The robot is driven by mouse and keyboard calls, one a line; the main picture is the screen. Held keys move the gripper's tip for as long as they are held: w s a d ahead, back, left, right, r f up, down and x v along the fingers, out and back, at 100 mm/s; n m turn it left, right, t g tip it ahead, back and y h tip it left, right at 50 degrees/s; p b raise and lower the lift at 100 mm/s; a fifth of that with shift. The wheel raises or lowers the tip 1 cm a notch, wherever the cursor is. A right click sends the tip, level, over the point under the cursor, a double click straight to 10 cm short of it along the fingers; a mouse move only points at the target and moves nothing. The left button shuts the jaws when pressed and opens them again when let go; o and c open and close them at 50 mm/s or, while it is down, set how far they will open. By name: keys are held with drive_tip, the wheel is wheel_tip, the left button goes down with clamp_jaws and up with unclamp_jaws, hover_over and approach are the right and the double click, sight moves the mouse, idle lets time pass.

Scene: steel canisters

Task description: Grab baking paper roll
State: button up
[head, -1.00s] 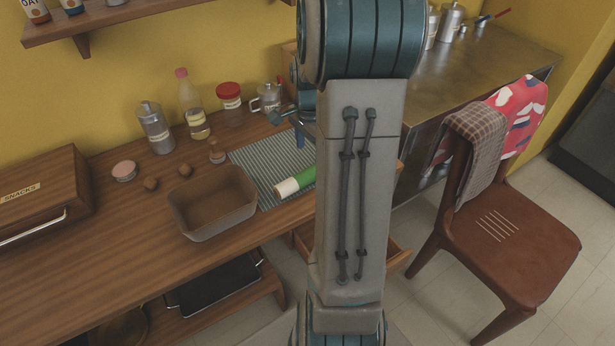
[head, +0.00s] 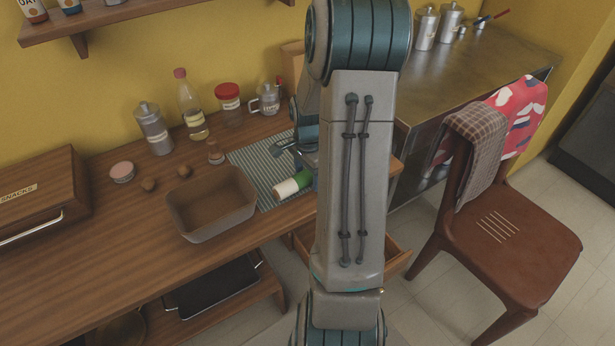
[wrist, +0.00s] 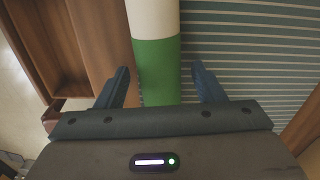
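The baking paper roll (head: 290,186) is a white and green cylinder lying on a striped mat (head: 251,158) on the wooden counter. In the wrist view the roll (wrist: 156,60) runs between the two fingers of my gripper (wrist: 160,82). The fingers are open, one on each side of the roll, with a gap visible on both sides. In the head view my gripper (head: 296,158) is low over the mat at the roll, partly hidden behind my arm. The roll's far part is hidden there too.
A brown bin (head: 212,204) stands left of the mat. Behind are a canister (head: 153,128), a bottle (head: 191,106), a red-lidded jar (head: 228,97) and a glass mug (head: 266,100). An open drawer (wrist: 60,50) lies beside the counter edge. A chair (head: 500,225) stands at right.

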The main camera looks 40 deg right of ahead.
drive_tip(key=c, duration=1)
